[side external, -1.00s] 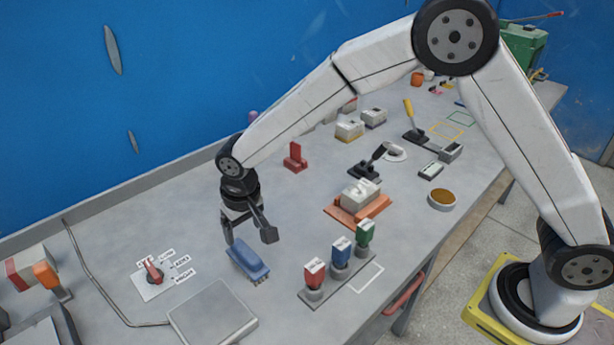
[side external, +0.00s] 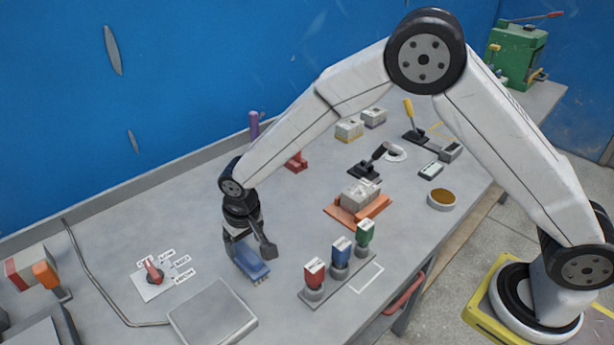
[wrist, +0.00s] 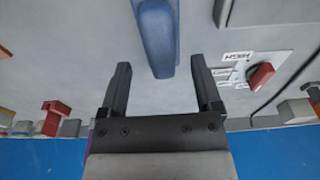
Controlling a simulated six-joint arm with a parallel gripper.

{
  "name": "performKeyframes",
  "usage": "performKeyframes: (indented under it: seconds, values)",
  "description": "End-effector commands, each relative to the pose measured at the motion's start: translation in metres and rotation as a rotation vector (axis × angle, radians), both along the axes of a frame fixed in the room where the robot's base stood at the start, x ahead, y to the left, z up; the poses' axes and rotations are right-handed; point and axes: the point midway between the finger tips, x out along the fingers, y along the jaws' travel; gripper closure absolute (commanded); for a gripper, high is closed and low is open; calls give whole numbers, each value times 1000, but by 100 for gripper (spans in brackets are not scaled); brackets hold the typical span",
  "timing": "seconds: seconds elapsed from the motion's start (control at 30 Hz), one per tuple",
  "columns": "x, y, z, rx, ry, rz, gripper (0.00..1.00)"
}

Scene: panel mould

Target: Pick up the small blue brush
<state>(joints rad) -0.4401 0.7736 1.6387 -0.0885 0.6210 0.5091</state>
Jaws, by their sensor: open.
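The small blue brush (side external: 248,262) lies on the grey bench in the side view, its bristles showing along its lower right edge. My gripper (side external: 250,248) is pointing down right at the brush, and its fingers partly cover the brush. In the wrist view the blue brush (wrist: 157,38) shows as a long blue back at the top middle. My gripper (wrist: 160,72) is open there, one finger on each side of the brush's near end. I cannot tell whether either finger touches it.
A rotary switch with a red knob (side external: 153,272) is to the left. A grey flat plate (side external: 212,314) lies in front. A stand with red, blue and green blocks (side external: 340,270) is to the right. An orange tray (side external: 345,214) stands farther back.

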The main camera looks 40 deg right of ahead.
Motion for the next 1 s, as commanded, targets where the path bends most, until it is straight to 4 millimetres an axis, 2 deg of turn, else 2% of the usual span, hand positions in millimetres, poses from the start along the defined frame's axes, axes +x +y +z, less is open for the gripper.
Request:
performKeyframes:
  seconds: [0.1, 0.3, 0.87, 0.9, 0.97, 1.0]
  values:
    - [1, 1, -15, -1, 3, 1, 18]
    - [3, 0, -30, -1, 0, 0, 18]
    - [4, 1, -32, 0, -1, 0, 18]
    - [4, 1, -32, 0, -1, 0, 24]
    - [4, 1, -32, 0, -1, 0, 43]
    - [4, 1, -32, 0, -1, 0, 56]
